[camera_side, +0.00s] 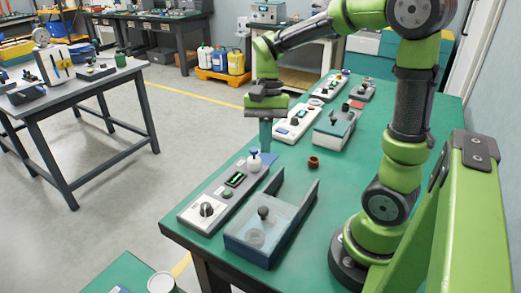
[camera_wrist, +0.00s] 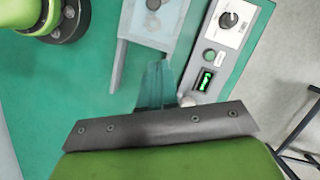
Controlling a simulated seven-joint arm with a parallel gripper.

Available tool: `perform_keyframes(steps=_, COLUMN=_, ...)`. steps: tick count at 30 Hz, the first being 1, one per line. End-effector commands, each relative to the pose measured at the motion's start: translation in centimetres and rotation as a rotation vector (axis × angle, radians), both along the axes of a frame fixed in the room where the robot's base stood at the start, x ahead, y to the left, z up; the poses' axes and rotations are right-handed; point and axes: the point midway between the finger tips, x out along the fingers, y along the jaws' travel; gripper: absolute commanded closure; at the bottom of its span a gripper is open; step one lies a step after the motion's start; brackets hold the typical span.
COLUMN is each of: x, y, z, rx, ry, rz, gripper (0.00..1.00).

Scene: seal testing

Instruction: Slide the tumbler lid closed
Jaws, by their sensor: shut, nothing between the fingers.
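The tumbler (camera_side: 258,243) is a blue-grey box near the table's front edge, with two parallel rails running back from it. Its clear lid (camera_side: 275,222) carries a dark knob (camera_side: 263,212), and a round shape shows through it. I cannot tell how much of the opening the lid covers. The wrist view shows part of the tumbler (camera_wrist: 151,32) at the top. My gripper (camera_side: 265,146) points down with its teal fingers shut and empty, beyond the rails and apart from the lid. The fingers also show in the wrist view (camera_wrist: 155,80), near a rail's end.
A control panel (camera_side: 213,198) with a knob, green display and white-topped post stands left of the tumbler. A small brown ring (camera_side: 314,162) lies behind the rails. Further devices (camera_side: 335,127) stand at the back. Green table (camera_side: 340,195) is bare right of the tumbler.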

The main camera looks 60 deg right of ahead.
Motion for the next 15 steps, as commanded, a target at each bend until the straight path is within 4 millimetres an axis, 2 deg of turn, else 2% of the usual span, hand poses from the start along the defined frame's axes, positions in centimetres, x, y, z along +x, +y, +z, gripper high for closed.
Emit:
perform_keyframes(steps=12, x=-1.3, y=2.4, z=-8.1, rx=0.0, ry=0.006, rz=0.003, gripper=1.0)
perform_keyframes(steps=15, x=-1.8, y=3.5, z=-8.9, rx=0.0, ry=-0.001, rz=0.005, gripper=1.0)
